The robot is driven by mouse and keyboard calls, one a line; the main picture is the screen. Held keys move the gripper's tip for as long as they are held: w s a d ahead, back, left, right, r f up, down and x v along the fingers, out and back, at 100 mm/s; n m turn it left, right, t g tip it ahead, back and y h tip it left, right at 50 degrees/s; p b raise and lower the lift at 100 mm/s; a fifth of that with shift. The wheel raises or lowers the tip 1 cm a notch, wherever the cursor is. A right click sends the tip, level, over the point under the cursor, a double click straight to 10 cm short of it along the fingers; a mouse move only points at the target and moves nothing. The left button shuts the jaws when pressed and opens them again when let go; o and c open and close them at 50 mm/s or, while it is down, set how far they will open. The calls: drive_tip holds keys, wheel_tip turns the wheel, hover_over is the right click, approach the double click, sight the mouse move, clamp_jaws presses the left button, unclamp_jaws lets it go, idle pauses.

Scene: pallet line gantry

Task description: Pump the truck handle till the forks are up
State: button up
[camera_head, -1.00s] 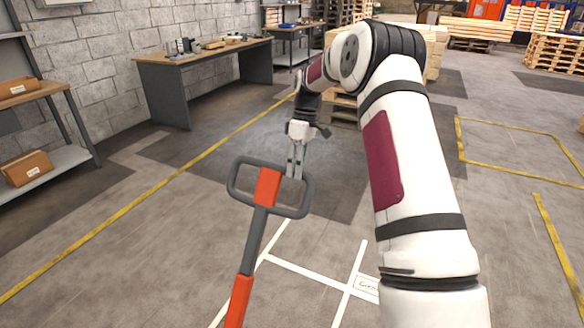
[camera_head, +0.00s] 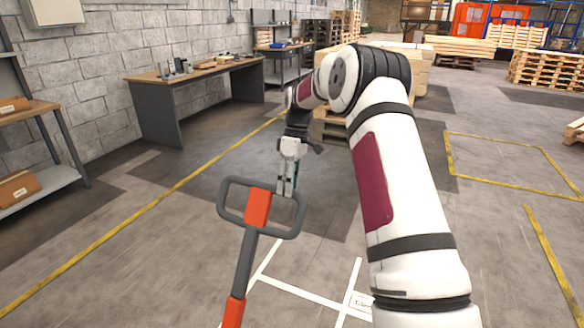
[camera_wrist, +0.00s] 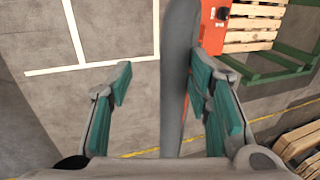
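The truck handle is a dark grey loop (camera_head: 229,184) with an orange-red centre block (camera_head: 258,207) on a grey and orange-red shaft (camera_head: 244,264). It leans in front of me in the head view. My gripper (camera_head: 286,188) is at the upper right side of the loop. In the wrist view, my gripper (camera_wrist: 162,84) is open, its teal-padded fingers standing apart. A grey bar (camera_wrist: 176,75), part of the handle loop, runs between them, close to the right finger and clear of the left one. The forks are not visible in the head view.
A workbench (camera_head: 195,75) stands by the block wall at left, near a shelf (camera_head: 45,190). Stacked pallets (camera_head: 548,70) stand at far right. The wrist view shows an orange-red part (camera_wrist: 212,30), a pallet (camera_wrist: 250,30) and a green frame (camera_wrist: 268,68). Floor right of my arm is clear.

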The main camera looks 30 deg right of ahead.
drive_tip(key=v, duration=1.1)
drive_tip(key=shift+r, duration=0.15)
